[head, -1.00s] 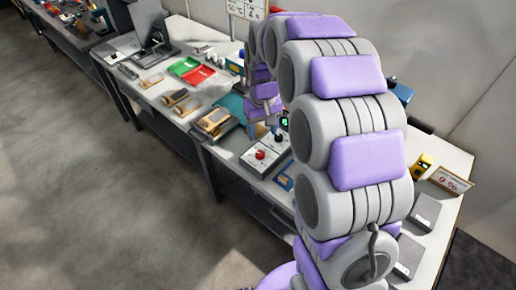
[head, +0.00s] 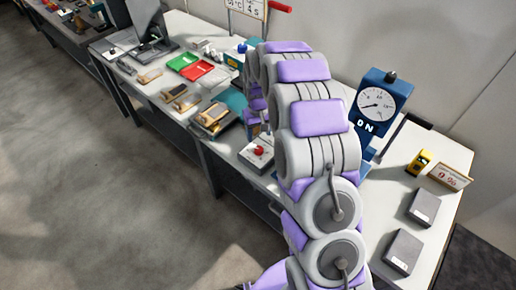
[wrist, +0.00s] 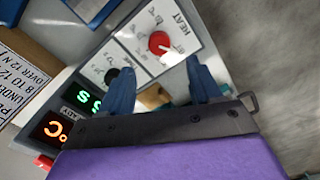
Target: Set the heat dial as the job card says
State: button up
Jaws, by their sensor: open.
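The heat dial (wrist: 160,43) is a round red knob with a pale pointer, on a white panel (wrist: 183,17) marked HEAT in the wrist view. In the head view the red knob (head: 260,150) shows on its white box, left of my arm. My gripper (wrist: 160,67) is open; its two blue fingers are spread just below the knob in the picture, with nothing between them. Whether they touch the panel I cannot tell. A white card (head: 247,8) at the top of the head view shows °C and S figures, cut off by the frame edge.
A black knob (wrist: 112,75) sits beside the left finger. Green and red displays (wrist: 58,127) are at lower left. A blue gauge (head: 380,101) stands right of my arm, with grey boxes (head: 403,251) nearer. Red and green trays (head: 196,72) lie farther left.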

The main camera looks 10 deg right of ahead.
aim_at(259, 148)
notch_tip(259, 148, down, 8)
jog(key=shift+d+r+b, duration=0.1)
jog(key=shift+r+b, duration=0.1)
jog(key=shift+b, duration=0.5)
jog(key=shift+f, duration=0.6)
jog(key=shift+c, duration=0.8)
jog(key=c, duration=0.9)
